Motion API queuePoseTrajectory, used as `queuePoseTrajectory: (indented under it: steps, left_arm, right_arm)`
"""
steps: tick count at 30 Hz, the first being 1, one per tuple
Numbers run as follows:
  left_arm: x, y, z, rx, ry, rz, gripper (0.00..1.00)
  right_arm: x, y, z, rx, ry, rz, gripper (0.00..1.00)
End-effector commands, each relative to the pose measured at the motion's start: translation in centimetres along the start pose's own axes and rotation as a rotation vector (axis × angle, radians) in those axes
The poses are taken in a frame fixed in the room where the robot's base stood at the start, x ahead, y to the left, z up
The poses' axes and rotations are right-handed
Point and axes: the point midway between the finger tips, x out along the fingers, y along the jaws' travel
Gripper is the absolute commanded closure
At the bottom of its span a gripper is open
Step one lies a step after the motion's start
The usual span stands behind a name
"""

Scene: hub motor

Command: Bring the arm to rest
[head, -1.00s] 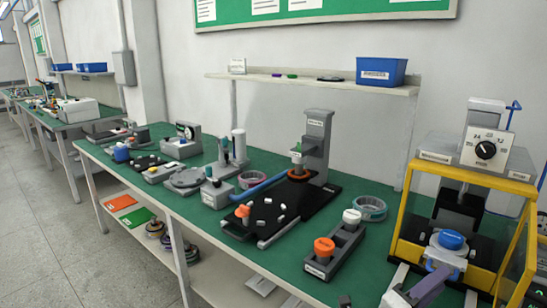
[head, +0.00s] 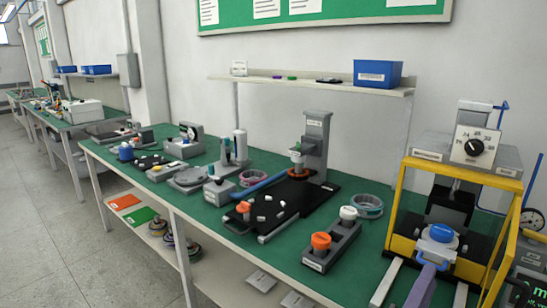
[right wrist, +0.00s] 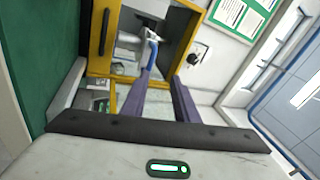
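My right gripper (right wrist: 160,90) shows its two purple fingers apart in the right wrist view, with nothing visible between them. One purple finger (head: 421,288) shows at the bottom of the head view, in front of the yellow-framed press station (head: 400,210). The fingers appear apart from the cap. The rest of the right gripper is cut off in the head view. My left gripper is not in view.
The green table (head: 350,272) carries a grey block (head: 331,252) with orange and white caps, and a black plate (head: 291,212) with loose small parts. A dial (head: 475,147) tops the station. A shelf (head: 310,85) holds a blue bin (head: 378,73).

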Motion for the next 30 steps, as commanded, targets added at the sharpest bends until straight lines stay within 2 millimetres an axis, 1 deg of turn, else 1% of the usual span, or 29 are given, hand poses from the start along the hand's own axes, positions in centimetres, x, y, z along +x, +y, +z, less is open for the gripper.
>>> queuePoseTrajectory:
  steps: [1, 2, 5, 8, 9, 10, 11, 12, 14, 15, 17, 18, 21, 24, 25, 27, 30]
  left_arm:
    - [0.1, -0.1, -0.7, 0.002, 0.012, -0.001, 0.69]
    - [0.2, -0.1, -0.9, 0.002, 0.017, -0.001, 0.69]
    - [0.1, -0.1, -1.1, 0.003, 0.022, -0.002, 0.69]
    - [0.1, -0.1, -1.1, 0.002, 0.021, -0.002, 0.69]
    - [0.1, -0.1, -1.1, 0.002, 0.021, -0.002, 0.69]
    - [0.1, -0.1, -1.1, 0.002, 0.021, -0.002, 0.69]
    - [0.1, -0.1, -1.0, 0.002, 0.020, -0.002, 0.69]
    - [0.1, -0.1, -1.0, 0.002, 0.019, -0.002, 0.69]
    - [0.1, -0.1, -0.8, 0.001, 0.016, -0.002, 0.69]
    - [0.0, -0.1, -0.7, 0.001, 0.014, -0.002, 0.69]
    - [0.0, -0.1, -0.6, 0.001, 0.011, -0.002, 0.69]
    - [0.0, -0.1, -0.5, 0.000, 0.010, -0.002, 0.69]
    - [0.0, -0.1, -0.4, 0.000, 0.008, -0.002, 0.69]
    - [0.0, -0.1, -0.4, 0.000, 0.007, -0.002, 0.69]
    - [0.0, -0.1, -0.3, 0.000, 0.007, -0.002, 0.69]
    - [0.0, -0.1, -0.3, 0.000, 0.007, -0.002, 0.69]
    - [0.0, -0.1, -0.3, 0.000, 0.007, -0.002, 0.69]
  right_arm:
    - [-1.0, 0.1, 0.7, -0.044, -0.071, -0.030, 0.73]
    - [-1.7, 0.0, 1.2, -0.075, -0.122, -0.053, 0.73]
    - [-4.9, 0.4, 3.5, -0.200, -0.322, -0.127, 0.73]
    - [-10.3, 2.2, 6.0, -0.374, -0.582, -0.192, 0.73]
    - [-13.0, 3.5, 6.7, -0.456, -0.697, -0.212, 0.73]
    - [-15.0, 4.5, 7.0, -0.517, -0.779, -0.221, 0.73]
    - [-16.9, 5.6, 7.2, -0.576, -0.858, -0.229, 0.73]
    - [-19.5, 7.2, 7.2, -0.655, -0.958, -0.234, 0.73]
    - [-23.3, 9.7, 6.5, -0.771, -1.099, -0.231, 0.73]
    - [-25.6, 11.4, 5.8, -0.846, -1.188, -0.223, 0.73]
    - [-28.7, 13.8, 4.2, -0.951, -1.303, -0.209, 0.73]
    - [-30.5, 15.1, 3.1, -1.014, -1.371, -0.196, 0.73]
    - [-33.7, 17.8, 0.2, -1.148, -1.503, -0.163, 0.73]
    - [-35.6, 19.5, -2.0, -1.235, -1.583, -0.136, 0.73]
    - [-35.9, 19.8, -2.4, -1.252, -1.598, -0.130, 0.73]
    - [-36.4, 20.2, -3.1, -1.278, -1.620, -0.121, 0.73]
    - [-36.6, 20.4, -3.4, -1.289, -1.630, -0.117, 0.73]
